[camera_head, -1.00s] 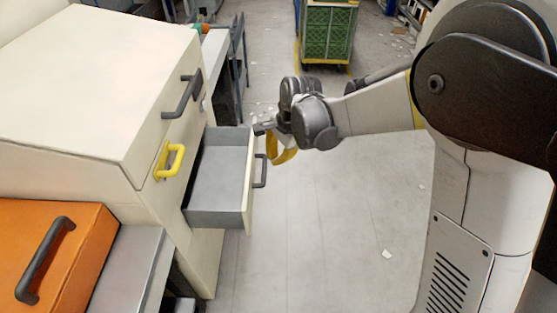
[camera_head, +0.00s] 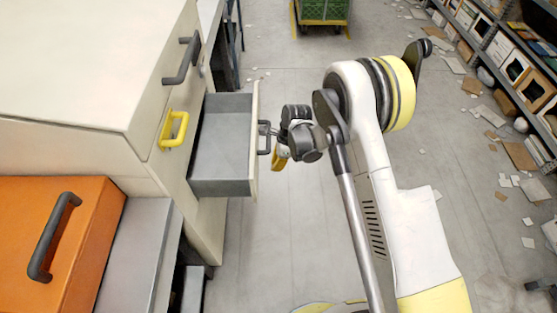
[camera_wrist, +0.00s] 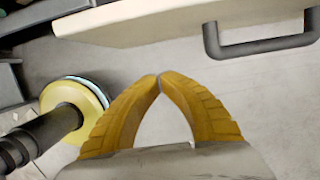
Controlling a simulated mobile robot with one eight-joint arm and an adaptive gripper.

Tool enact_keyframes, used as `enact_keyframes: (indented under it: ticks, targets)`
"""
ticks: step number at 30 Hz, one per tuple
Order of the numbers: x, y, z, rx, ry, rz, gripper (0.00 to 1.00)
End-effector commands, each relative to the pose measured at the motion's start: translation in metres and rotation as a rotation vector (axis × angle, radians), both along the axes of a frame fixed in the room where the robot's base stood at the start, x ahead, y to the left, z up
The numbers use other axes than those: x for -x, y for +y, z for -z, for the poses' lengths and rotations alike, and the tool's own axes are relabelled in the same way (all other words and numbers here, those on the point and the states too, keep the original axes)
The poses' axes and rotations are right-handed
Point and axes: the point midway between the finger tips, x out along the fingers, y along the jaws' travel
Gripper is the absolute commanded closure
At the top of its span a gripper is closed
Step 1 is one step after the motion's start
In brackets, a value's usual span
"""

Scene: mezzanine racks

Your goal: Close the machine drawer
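The machine drawer (camera_head: 222,188) is a grey box with a cream front, pulled well out of the cream cabinet and empty inside. Its dark handle (camera_head: 265,138) is on the right-hand face. My gripper (camera_head: 280,164) is just to the right of the drawer front, close to the handle; whether it touches is unclear. In the wrist view the two yellow fingertips of my gripper (camera_wrist: 160,77) meet with nothing between them. The cream drawer front (camera_wrist: 160,22) runs across the top there, and the handle (camera_wrist: 260,44) is up and right of the fingertips, apart from them.
The cream cabinet (camera_head: 80,80) also has a yellow handle (camera_head: 173,129) and an upper dark handle (camera_head: 182,60). An orange box (camera_head: 95,240) is at lower left. A green crate (camera_head: 322,12) stands far back. Shelving (camera_head: 500,60) lines the right. The floor beside the drawer is clear.

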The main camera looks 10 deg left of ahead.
Motion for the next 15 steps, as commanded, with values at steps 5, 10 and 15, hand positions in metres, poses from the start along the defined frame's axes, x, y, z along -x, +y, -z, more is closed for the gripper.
enact_keyframes:
  ticks: [5, 10, 15]
  targets:
    - [0.003, 0.013, 0.032, 0.0, 0.0, -0.002, 1.0]
    - [0.009, 0.036, 0.029, 0.0, -0.002, -0.003, 1.0]
    - [0.01, 0.045, 0.028, 0.0, -0.001, 0.0, 1.0]
